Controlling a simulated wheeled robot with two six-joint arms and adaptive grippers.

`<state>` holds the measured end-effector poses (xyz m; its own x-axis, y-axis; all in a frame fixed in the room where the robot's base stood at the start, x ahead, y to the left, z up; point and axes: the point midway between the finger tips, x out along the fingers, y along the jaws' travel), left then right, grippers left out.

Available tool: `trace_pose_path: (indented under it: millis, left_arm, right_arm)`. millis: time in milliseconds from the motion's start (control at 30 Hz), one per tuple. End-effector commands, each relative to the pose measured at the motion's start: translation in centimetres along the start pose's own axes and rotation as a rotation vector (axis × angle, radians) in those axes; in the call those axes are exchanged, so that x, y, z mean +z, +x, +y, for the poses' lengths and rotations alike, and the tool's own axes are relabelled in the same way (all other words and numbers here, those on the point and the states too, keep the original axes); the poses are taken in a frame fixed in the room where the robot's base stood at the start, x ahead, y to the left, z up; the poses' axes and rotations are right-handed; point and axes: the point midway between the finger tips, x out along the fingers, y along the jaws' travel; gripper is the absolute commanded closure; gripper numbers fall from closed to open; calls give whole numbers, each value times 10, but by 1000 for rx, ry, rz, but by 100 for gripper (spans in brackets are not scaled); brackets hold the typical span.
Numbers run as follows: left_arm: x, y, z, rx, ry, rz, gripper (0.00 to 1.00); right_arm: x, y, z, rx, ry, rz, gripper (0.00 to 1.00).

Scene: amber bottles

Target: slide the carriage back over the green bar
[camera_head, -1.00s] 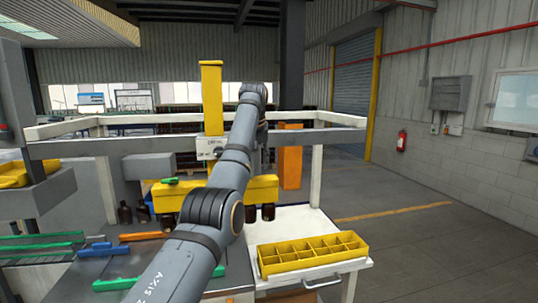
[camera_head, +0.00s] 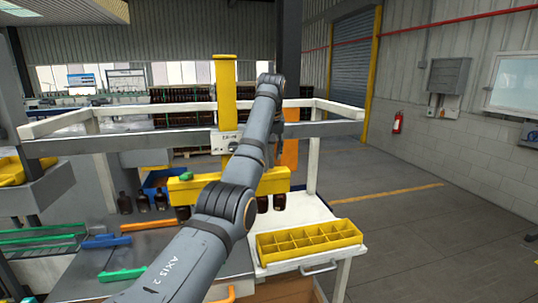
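The carriage is a yellow upright post (camera_head: 226,95) with a pale labelled block (camera_head: 222,142) on a grey cross rail (camera_head: 165,141). A yellow beam (camera_head: 275,182) hangs below it, with a small green piece (camera_head: 186,177) on top and dark bottles (camera_head: 262,204) under it. A green bar (camera_head: 122,274) lies on the grey table; other green strips (camera_head: 40,238) lie farther left, and I cannot tell which is the task's. My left arm crosses in front of the beam up to its wrist beside the post. My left gripper's fingers are hidden. My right gripper is not in view.
A blue bar (camera_head: 107,241) and an orange bar (camera_head: 148,225) lie on the table. Dark bottles (camera_head: 125,203) stand near a blue bin (camera_head: 160,180). A yellow divided tray (camera_head: 310,240) sits on a white cart at right. The floor farther right is clear.

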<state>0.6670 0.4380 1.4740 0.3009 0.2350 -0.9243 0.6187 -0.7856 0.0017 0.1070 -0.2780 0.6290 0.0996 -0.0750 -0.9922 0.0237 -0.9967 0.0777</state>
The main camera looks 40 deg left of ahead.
Motion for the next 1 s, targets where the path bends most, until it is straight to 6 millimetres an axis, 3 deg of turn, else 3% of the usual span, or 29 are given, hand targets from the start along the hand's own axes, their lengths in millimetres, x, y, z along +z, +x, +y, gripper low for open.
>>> trace_pose_path:
  millis: [333,1000]
  left_arm:
    - [-1,-31,0,1,1,1,59]
    - [0,-85,0,1,0,1,59]
  right_arm:
    - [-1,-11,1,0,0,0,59]
    - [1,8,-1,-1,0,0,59]
